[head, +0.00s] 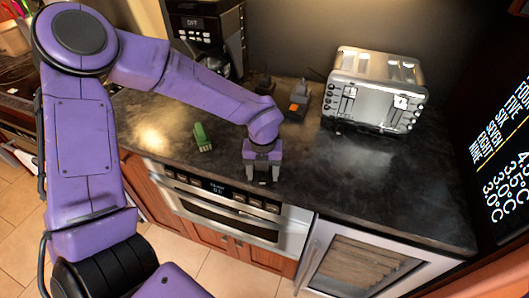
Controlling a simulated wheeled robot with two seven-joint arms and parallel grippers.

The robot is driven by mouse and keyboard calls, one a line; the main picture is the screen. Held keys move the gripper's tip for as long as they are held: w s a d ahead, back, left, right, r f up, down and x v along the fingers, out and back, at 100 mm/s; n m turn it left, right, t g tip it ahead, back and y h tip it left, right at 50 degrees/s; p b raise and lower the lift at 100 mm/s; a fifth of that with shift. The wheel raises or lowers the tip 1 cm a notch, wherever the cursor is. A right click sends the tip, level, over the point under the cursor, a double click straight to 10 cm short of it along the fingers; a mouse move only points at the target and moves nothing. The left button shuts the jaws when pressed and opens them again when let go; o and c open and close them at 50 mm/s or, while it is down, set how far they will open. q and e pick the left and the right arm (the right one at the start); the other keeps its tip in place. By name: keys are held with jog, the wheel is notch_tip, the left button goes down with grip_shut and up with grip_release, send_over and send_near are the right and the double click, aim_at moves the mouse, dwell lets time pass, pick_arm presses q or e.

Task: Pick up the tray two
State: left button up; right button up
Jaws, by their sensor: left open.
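I cannot make out a tray in the head view. My left gripper (262,177) points down at the front edge of the dark counter, above the right part of the microwave drawer (225,214). It is open, and I see nothing held between its fingers. The microwave drawer is a steel unit built in under the counter, with a dark display, and it looks shut. My right gripper is out of view.
A small green object (202,137) lies on the counter (345,172), left of my gripper. A grey and orange item (299,98) stands behind it. A chrome toaster (375,92) stands at the back right, a coffee maker (207,28) at the back left. The right counter is clear.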

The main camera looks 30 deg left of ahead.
pick_arm(q)
grip_shut()
